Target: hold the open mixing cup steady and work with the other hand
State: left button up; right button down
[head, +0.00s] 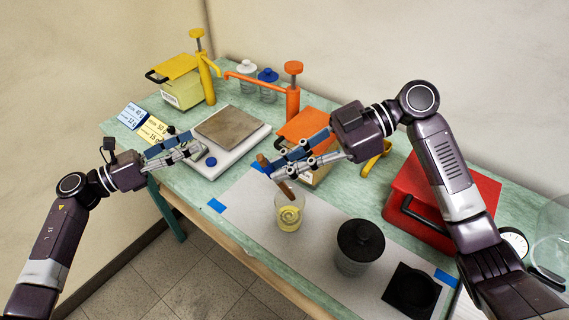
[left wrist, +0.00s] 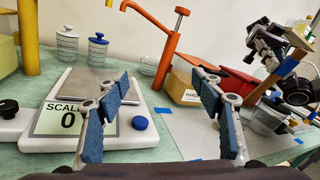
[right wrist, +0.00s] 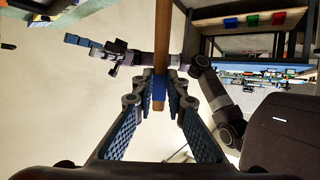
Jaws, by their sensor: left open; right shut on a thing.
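The open mixing cup (head: 289,217) is clear, stands upright on the grey mat and holds some pale yellow liquid. My right gripper (head: 274,171) is shut on a wooden stick (head: 285,188), held tilted, with its lower end just over the cup's mouth. Whether the tip is inside the rim is hard to tell. The right wrist view shows the stick (right wrist: 160,45) with a blue band between the fingers. My left gripper (head: 194,145) is open and empty, left of the cup, above the scale (head: 232,150). The left wrist view also shows its parted fingers (left wrist: 165,88).
A dark lidded jar (head: 360,258) and a black tray (head: 411,291) stand right of the cup. A red case (head: 455,195) is behind them. Orange and yellow pump containers and two small jars line the back. The mat (head: 245,205) left of the cup is clear.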

aim_at(284, 214)
pick_arm(q)
jog(key=s+d+f+m+g, duration=0.1)
jog(key=s+d+m+g, duration=0.1)
jog(key=d, duration=0.1)
jog(key=s+d+f+m+g, duration=0.1)
jog(key=s+d+m+g, duration=0.1)
jog(key=d, duration=0.1)
jog(key=s+d+f+m+g, duration=0.1)
jog(key=s+d+m+g, duration=0.1)
jog(key=s+d+m, duration=0.1)
jog(key=shift+d+f+g+h, duration=0.3)
jog(key=shift+d+f+h, duration=0.1)
jog(key=shift+d, duration=0.1)
jog(key=s+d+f+m+g, duration=0.1)
jog(key=s+d+f+m+g+y, duration=0.1)
jog(key=s+d, duration=0.1)
jog(key=s+d+f+m+g, duration=0.1)
jog(key=s+m+g, duration=0.1)
jog(key=shift+s+d+f, duration=0.2)
jog(key=shift+s+d, duration=0.05)
jog(key=shift+d, duration=0.1)
jog(key=x, duration=0.9)
jog(key=shift+d+f, duration=0.25)
jog(key=c, duration=0.8)
jog(key=o, duration=0.9)
